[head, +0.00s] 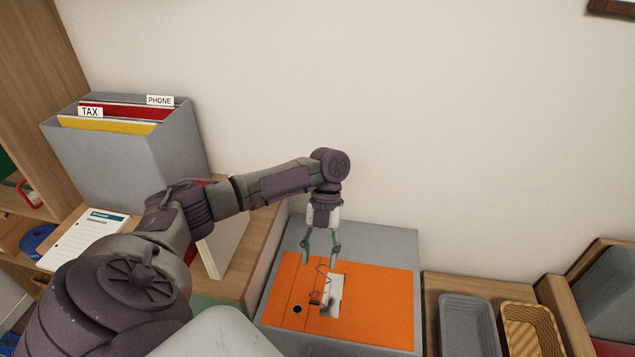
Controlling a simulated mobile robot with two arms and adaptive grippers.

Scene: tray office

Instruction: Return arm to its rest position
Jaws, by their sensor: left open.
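My left arm comes in from the left and bends down at its wrist. My left gripper (321,246) points downward with its fingers apart, over an orange binder (375,305). No object shows between its fingers. The binder lies on a grey box-like surface (385,240), with a metal clip and a small white patch near its middle. I cannot tell how far the fingertips are above the binder. My right gripper does not show.
A grey file box (130,150) with TAX and PHONE folders stands at left, beside a printed sheet (88,240). A grey tray (468,325) and a wicker basket (530,330) sit at lower right.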

